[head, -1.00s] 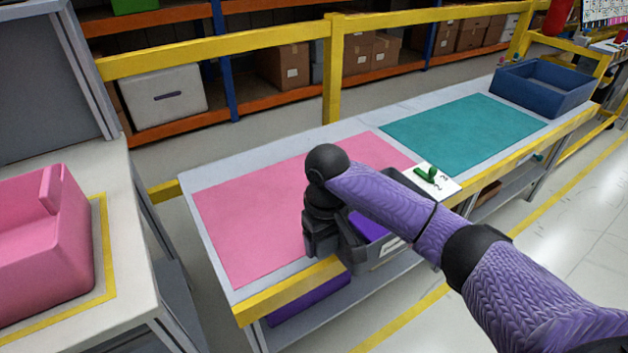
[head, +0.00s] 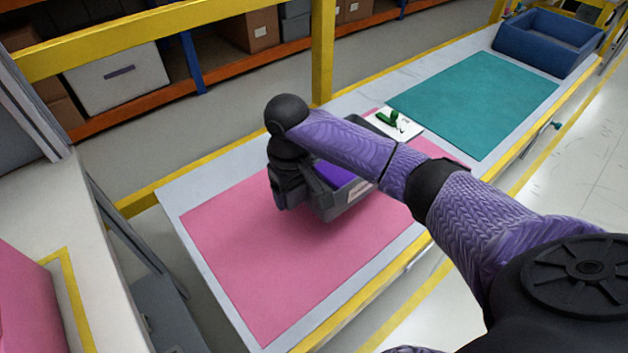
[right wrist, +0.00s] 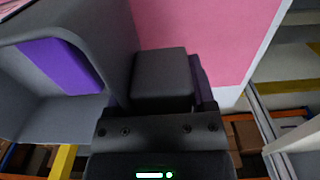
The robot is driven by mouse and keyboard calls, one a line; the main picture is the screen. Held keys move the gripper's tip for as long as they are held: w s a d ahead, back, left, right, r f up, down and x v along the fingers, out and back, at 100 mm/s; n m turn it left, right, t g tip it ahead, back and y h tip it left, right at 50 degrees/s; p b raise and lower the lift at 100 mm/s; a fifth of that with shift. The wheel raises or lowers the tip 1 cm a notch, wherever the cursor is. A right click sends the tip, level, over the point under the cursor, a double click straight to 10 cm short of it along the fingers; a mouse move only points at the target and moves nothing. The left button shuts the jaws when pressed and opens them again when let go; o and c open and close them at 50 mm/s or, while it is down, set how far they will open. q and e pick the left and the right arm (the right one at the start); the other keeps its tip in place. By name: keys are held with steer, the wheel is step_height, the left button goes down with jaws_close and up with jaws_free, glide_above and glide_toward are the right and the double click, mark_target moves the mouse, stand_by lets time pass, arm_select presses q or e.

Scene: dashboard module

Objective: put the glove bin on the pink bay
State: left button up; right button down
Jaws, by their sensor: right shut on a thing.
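The glove bin (head: 347,202) is a small grey bin with purple contents and a pale label on its front. My right gripper (head: 305,190) is shut on the bin's left side wall and holds it over the pink bay. The pink bay (head: 262,262) is a flat pink mat on the near part of the bench. I cannot tell whether the bin's underside touches the mat. The right wrist view shows the bin's grey wall (right wrist: 112,40) beside the gripper finger (right wrist: 163,80), with pink mat beyond. My left gripper is not in view.
A teal mat (head: 475,105) and a blue open bin (head: 548,42) lie farther along the bench. A white card with green items (head: 394,124) sits between the mats. A yellow rail (head: 322,50) runs behind. The pink mat's near left part is clear.

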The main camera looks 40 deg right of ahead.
step_height(320, 180, down, 8)
steer(key=b, duration=0.4)
steer(key=shift+s+f, duration=0.15)
steer(key=shift+f, duration=0.35)
steer(key=shift+r, duration=0.2)
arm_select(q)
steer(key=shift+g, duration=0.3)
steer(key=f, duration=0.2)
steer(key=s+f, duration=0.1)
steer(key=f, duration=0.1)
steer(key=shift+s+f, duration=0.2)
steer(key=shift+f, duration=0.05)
arm_select(e)
jaws_free()
steer(key=shift+f, duration=0.1)
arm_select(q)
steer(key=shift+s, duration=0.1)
arm_select(e)
step_height(320, 180, up, 12)
steer(key=p, duration=0.6)
steer(key=shift+f, duration=0.1)
steer(key=shift+r+p, duration=0.25)
steer(key=shift+p, duration=0.1)
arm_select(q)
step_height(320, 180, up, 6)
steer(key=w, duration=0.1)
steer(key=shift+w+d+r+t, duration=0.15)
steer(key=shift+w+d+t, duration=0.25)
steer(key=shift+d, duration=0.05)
